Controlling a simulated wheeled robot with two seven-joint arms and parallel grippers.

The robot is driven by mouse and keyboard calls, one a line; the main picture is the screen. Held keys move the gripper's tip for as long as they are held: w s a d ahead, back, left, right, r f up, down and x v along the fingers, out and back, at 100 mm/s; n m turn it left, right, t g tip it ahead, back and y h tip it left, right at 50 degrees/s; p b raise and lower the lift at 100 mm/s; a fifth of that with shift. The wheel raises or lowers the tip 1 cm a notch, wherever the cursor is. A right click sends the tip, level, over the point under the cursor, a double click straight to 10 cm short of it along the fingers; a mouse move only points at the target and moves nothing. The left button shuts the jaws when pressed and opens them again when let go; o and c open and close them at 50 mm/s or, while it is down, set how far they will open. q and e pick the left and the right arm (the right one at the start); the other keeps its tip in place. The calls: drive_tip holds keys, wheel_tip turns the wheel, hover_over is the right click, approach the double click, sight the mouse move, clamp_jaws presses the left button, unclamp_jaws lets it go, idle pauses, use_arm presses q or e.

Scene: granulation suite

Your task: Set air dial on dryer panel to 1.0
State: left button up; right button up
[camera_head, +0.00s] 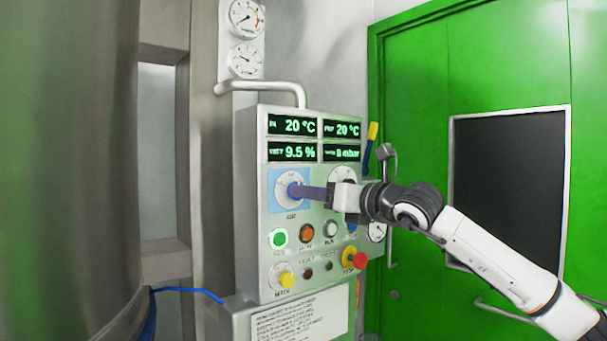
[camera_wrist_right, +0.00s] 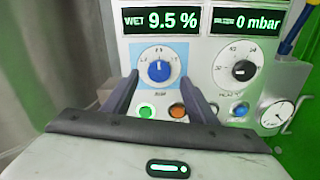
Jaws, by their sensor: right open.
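The dryer panel (camera_head: 247,200) is a grey metal box with green displays, dials and buttons. The air dial (camera_wrist_right: 160,70) is a blue knob on a white round scale with a light-blue backing; it also shows in the head view (camera_head: 286,190), partly hidden by my gripper. A white mark shows near the knob's top in the right wrist view. My right gripper (camera_wrist_right: 159,82) is open, its two dark fingers on either side of the blue knob; it also shows in the head view (camera_head: 303,191). My left gripper is not in view.
A second dial (camera_wrist_right: 240,71) with a black knob sits right of the air dial. Below are a green button (camera_head: 278,238), an orange button (camera_head: 306,233) and a red emergency knob (camera_head: 360,260). A green door (camera_head: 420,90) stands at the right.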

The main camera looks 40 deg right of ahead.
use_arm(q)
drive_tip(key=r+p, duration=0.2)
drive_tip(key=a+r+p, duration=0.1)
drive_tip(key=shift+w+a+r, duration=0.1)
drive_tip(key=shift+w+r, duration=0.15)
use_arm(e)
drive_tip(key=w, duration=0.4)
drive_tip(key=shift+w+d, duration=0.15)
drive_tip(key=shift+w, duration=0.1)
drive_tip(key=shift+c, duration=0.5)
drive_tip(key=c, duration=1)
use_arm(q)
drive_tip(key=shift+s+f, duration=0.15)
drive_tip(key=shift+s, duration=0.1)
use_arm(e)
drive_tip(key=shift+o, duration=0.2)
